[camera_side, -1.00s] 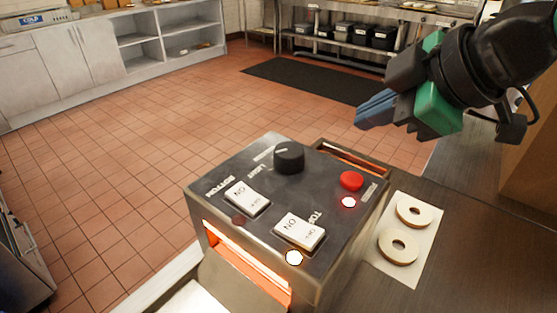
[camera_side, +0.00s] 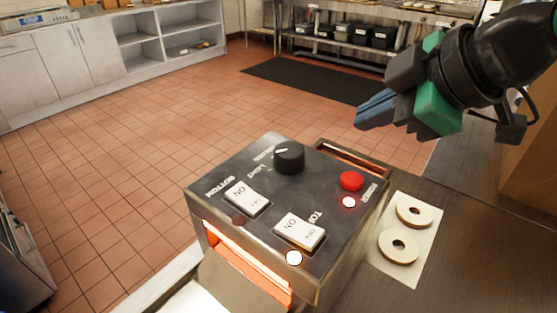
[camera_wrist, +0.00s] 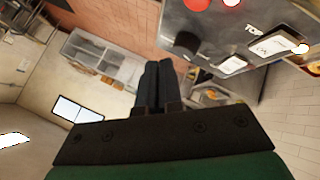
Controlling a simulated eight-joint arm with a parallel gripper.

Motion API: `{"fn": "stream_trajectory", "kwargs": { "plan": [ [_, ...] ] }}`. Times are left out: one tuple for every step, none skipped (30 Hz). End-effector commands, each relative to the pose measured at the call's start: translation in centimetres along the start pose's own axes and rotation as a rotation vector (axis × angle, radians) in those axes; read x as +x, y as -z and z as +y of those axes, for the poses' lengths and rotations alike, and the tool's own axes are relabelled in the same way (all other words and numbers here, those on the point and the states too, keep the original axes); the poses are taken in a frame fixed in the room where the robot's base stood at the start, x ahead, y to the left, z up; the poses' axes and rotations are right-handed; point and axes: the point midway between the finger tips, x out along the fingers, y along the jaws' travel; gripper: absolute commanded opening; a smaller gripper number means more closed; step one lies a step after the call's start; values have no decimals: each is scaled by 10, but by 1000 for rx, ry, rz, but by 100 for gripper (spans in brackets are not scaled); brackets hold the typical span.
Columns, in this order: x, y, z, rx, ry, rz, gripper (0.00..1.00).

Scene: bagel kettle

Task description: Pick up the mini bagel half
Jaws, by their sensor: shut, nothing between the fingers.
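Two mini bagel halves lie flat on a pale sheet on the counter, right of the toaster in the side view. My gripper (camera_side: 362,121) hangs in the air at the upper right, above and behind the toaster, apart from the bagels. Its blue fingers are shut together and empty. They also show in the wrist view (camera_wrist: 154,86), where no bagel half is visible.
The toaster (camera_side: 222,215) has two white switches, a black knob (camera_side: 289,157), a red button (camera_side: 351,181) and a glowing front slot. The pale sheet (camera_side: 424,255) lies on the dark counter (camera_side: 480,240). A wooden panel (camera_side: 535,150) stands at the right.

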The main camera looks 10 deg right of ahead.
Motion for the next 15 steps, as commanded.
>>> {"fn": "stream_trajectory", "kwargs": {
  "plan": [
    [0,0,0,0,0,0,17],
    [0,0,0,0,0,0,26],
    [0,0,0,0,0,0,37],
    [0,0,0,0,0,0,45],
    [0,0,0,0,0,0,54],
    [0,0,0,0,0,0,65],
    [0,0,0,0,0,0,74],
    [0,0,0,0,0,0,82],
    [0,0,0,0,0,0,94],
    [0,0,0,0,0,0,100],
    [0,0,0,0,0,0,100],
    [0,0,0,0,0,0,100],
    [0,0,0,0,0,0,100],
    [0,0,0,0,0,0,100],
    [0,0,0,0,0,0,100]
  ]
}}
